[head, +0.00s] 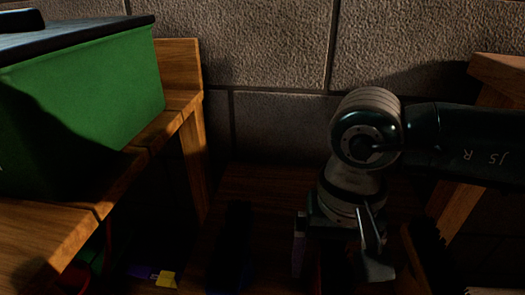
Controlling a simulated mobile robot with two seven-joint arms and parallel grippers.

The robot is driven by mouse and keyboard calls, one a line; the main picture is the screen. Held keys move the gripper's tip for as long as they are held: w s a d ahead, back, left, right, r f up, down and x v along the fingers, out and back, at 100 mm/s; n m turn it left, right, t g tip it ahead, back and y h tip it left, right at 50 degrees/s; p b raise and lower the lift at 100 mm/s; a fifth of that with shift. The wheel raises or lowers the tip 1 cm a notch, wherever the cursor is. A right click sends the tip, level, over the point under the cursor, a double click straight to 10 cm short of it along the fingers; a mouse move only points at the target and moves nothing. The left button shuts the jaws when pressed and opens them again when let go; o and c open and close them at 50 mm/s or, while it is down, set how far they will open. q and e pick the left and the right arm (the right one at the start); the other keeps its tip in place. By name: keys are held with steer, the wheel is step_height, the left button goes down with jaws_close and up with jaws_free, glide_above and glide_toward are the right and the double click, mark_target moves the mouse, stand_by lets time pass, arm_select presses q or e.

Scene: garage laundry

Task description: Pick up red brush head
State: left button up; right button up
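My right arm comes in from the right, and its gripper (336,258) points down over a dark, shaded wooden surface. Its two fingers stand apart. Between and below them a narrow dark red piece (321,276) shows, probably the red brush head; most of it is in shadow or hidden by the gripper. I cannot see any contact between the fingers and it. My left gripper is not in view.
A dark bristled brush with a bluish base (235,245) stands left of the gripper. Another bristled brush (425,256) is close on its right. A green bin (95,100) with a dark lid sits on a wooden bench (45,232) at left. A stone wall (270,45) closes the back.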

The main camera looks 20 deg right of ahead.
steer(key=shift+f, duration=0.5)
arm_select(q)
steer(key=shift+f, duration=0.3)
arm_select(e)
steer(key=shift+r, duration=0.15)
steer(key=c, duration=1.4)
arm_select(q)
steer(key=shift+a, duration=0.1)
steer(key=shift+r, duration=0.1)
arm_select(e)
steer(key=shift+r, duration=0.1)
